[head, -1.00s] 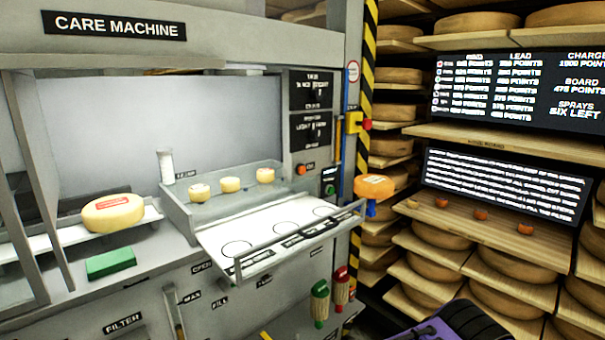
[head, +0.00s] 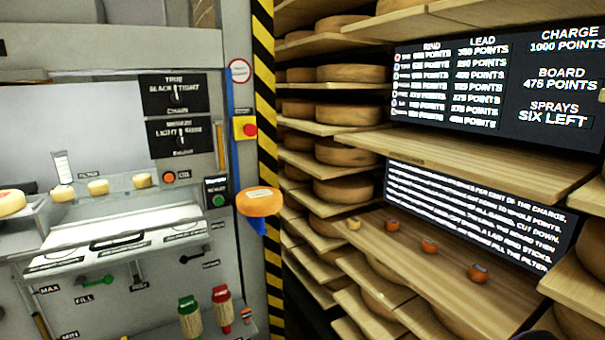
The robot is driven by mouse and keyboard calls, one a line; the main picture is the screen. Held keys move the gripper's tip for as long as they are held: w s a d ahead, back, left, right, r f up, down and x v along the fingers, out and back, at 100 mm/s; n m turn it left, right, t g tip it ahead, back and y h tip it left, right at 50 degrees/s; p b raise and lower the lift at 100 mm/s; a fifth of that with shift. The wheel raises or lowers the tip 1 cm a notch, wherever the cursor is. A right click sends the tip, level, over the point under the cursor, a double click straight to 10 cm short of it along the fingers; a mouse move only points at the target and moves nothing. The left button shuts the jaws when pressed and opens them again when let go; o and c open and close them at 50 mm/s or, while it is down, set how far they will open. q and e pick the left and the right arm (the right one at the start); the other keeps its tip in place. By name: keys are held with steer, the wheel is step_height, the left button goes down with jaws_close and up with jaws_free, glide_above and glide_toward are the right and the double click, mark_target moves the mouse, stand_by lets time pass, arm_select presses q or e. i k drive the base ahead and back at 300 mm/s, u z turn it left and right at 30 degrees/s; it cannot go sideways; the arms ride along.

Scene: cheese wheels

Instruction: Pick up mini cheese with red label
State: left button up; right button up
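Several mini cheeses stand in a row on the wooden board shelf at the right. One is a pale yellow mini cheese (head: 353,223) at the far end. Nearer come an orange mini cheese (head: 393,226), a second orange one (head: 429,246) and a third, nearest one (head: 478,272) with a small dark or bluish mark on it. Three pale yellow mini cheeses (head: 98,187) stand in the machine's tray at the left. I cannot make out a red label on any mini cheese. Neither of my grippers shows in the head view.
A larger orange cheese (head: 258,201) sits on a blue holder beside the striped post (head: 265,120). A yellow wheel (head: 10,202) is cut off at the left edge. Text screens (head: 480,205) stand behind the shelf (head: 415,262).

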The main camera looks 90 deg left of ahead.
mark_target(142, 180)
steer(key=u, duration=0.05)
steer(key=i, duration=0.2)
steer(key=u, duration=3.3)
